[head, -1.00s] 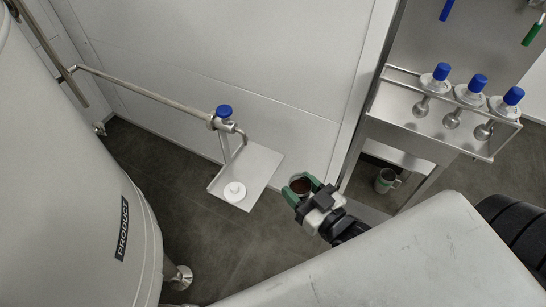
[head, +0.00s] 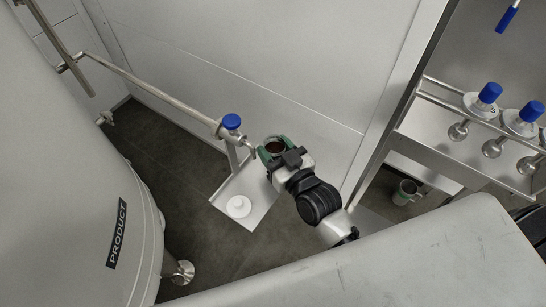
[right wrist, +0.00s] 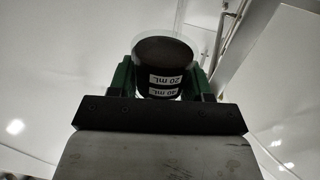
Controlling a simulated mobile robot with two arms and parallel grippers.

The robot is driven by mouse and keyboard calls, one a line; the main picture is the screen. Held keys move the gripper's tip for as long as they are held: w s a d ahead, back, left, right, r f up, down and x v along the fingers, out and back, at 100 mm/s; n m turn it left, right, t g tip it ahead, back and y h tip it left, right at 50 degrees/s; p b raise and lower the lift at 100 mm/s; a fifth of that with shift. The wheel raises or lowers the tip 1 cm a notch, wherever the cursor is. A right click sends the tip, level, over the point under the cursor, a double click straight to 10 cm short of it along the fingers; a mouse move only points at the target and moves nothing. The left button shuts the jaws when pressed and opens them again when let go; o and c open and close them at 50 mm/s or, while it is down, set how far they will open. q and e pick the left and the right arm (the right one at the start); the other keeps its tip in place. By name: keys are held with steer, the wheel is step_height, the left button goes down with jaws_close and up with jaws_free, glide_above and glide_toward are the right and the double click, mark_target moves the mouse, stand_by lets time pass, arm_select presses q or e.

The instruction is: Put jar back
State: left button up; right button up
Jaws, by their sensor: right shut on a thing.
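My right gripper (head: 271,151) is shut on a jar (head: 275,146) with dark brown contents, its green fingers on either side. The jar is held upright above the back right part of a small metal shelf (head: 262,208), near the spout of a pipe with a blue-handled valve (head: 231,121). In the right wrist view the jar (right wrist: 165,68) sits between the green fingers and shows "20 mL" and "40 mL" marks. A white lid (head: 239,207) lies on the front left of the shelf. My left gripper is out of view.
A large tank (head: 118,233) marked PRODUCT stands at left. A wall panel (head: 250,60) stands behind the pipe.

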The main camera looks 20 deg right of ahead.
step_height(320, 180, down, 4)
steer(key=shift+w+a+r, duration=0.1)
steer(key=shift+w+a, duration=0.05)
steer(key=shift+f, duration=0.2)
steer(key=shift+f+b, duration=0.15)
steer(key=shift+b, duration=0.15)
steer(key=o, duration=1)
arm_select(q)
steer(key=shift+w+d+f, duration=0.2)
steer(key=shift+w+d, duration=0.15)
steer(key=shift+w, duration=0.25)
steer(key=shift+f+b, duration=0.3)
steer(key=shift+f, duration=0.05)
arm_select(e)
steer(key=v, duration=1.2)
steer(key=shift+r, duration=0.2)
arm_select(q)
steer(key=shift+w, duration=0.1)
